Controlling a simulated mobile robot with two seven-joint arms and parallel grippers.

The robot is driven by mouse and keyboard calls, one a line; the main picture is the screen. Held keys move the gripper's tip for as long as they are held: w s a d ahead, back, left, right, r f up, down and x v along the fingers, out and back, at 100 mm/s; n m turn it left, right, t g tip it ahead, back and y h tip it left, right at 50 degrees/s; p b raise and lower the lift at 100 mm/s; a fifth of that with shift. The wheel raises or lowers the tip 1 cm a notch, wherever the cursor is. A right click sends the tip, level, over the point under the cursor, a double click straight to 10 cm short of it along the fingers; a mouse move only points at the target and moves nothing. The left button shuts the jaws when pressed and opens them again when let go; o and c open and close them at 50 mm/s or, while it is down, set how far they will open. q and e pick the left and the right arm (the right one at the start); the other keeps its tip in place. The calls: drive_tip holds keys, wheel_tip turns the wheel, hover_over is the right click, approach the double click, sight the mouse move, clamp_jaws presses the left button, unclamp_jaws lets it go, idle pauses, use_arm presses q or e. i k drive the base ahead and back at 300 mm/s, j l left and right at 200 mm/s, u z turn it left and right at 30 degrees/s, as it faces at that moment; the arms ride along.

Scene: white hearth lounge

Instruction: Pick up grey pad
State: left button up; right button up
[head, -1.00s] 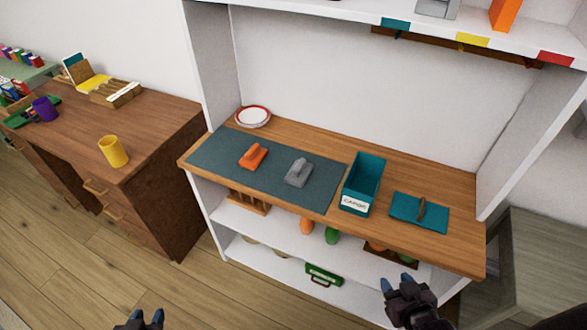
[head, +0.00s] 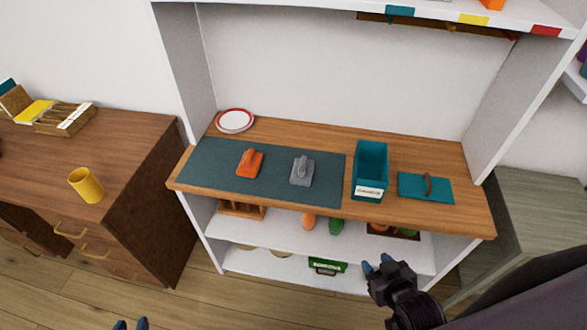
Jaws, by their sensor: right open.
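The grey pad (head: 302,171), a small block with a raised handle, lies on the dark mat (head: 215,182) on the wooden counter. An orange pad (head: 250,163) of the same shape lies to its left on the mat. My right gripper (head: 377,268) is open and empty, in front of the shelf unit, to the right of the grey pad and lower in the picture. Only the fingertips of my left gripper (head: 131,325) show at the bottom edge, apart from each other, far from the pad.
A red-rimmed plate (head: 235,120) is at the back left. An upper shelf (head: 350,8) overhangs the counter. A desk with a yellow cup (head: 86,184) stands left.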

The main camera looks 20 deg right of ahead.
sight(302, 174)
drive_tip(key=i+j+z, duration=0.15)
drive_tip(key=j, duration=0.4)
drive_tip(key=j+z, duration=0.15)
drive_tip(key=j, duration=0.4)
drive_tip(key=i+j+z, duration=0.1)
drive_tip(key=j, duration=0.45)
